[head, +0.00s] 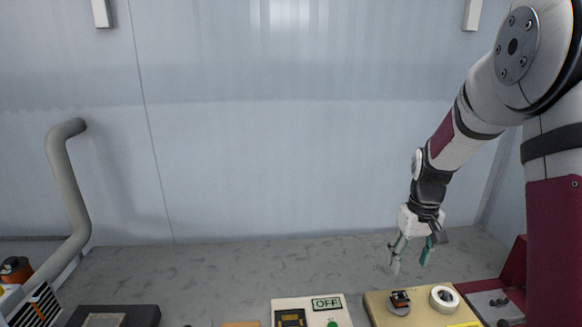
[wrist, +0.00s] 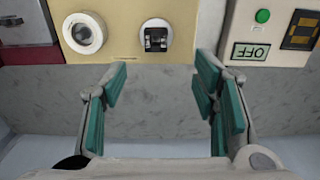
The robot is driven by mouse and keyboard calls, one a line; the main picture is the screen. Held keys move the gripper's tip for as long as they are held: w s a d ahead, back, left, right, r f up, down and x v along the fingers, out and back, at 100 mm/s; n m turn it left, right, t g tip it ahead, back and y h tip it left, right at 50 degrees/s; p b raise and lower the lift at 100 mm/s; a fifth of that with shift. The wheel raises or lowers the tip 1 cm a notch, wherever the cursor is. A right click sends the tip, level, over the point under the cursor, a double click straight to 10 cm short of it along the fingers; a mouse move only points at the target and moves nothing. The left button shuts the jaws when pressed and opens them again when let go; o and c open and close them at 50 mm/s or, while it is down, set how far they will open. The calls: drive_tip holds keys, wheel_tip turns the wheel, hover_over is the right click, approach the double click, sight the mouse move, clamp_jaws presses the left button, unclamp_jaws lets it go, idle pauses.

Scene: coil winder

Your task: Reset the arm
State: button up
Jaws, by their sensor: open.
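My gripper (head: 410,257) hangs from my arm at the right of the head view, above the far edge of a yellow-tan panel (head: 425,315). Its teal-padded fingers are spread apart with nothing between them. In the wrist view my gripper (wrist: 160,95) is also open and empty. The black switch or connector on a round grey base (wrist: 156,38) lies just beyond the fingertips on the panel, apart from them. I see no contact between the fingers and anything.
A white ring (head: 444,298) sits on the panel beside the black part. Left of it stands a white box with an OFF sign (head: 327,303) and a green button. A dark box (head: 115,316) and a grey pipe (head: 70,190) are further left. Grey floor behind is clear.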

drive_tip(key=s+a+r+t, duration=0.1)
drive_tip(key=s+a+r, duration=0.3)
drive_tip(key=r, duration=0.5)
drive_tip(key=s+a+r+t, duration=0.1)
drive_tip(key=s+a+r, duration=0.2)
drive_tip(key=s, duration=0.4)
drive_tip(key=s+a+r+t, duration=0.1)
drive_tip(key=s+a+r, duration=0.1)
drive_tip(key=s, duration=0.5)
drive_tip(key=s+a+r+t, duration=0.1)
drive_tip(key=s+a+r, duration=0.2)
drive_tip(key=s, duration=0.4)
drive_tip(key=shift+s+a+r+t, duration=0.15)
drive_tip(key=shift+a+r+t, duration=0.25)
drive_tip(key=shift+a, duration=0.4)
